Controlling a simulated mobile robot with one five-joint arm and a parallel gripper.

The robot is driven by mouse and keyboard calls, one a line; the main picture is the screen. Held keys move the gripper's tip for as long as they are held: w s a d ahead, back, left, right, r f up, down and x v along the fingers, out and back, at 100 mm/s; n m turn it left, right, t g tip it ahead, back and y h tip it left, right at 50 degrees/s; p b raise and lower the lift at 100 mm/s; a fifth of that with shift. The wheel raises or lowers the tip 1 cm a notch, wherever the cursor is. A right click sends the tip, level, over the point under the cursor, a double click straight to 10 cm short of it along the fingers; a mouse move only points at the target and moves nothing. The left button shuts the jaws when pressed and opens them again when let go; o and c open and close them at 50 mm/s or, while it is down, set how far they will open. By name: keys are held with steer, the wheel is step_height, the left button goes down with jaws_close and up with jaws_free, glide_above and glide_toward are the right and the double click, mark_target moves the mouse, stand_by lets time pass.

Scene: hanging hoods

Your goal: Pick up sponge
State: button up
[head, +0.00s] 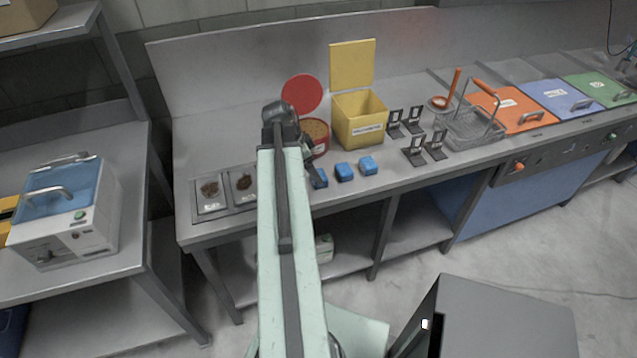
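My arm reaches up over the counter, just left of the blocks. Part of the left block is close beside my arm. My gripper (308,152) is a small dark shape at the arm's far end, beside a red round tin (316,136). Its fingers are mostly hidden behind my arm, so open or shut does not show.
A yellow box (360,128) with its lid raised stands behind the blocks. Black stands (414,152) are to the right, then a wire fryer basket (470,128). Two dark trays (210,208) lie left of my arm. A grey box (508,318) stands in front on the floor.

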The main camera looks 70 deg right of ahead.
steer(key=b+x, duration=0.2)
steer(key=x, duration=0.1)
steer(key=b+x, duration=0.2)
steer(key=shift+s, duration=0.3)
steer(key=shift+r, duration=0.2)
steer(key=c, duration=1.4)
steer(key=shift+r+p, duration=0.1)
steer(key=shift+p, duration=0.2)
steer(key=shift+c, duration=0.2)
step_height(320, 180, up, 10)
steer(key=p, duration=0.9)
steer(key=shift+p, duration=0.4)
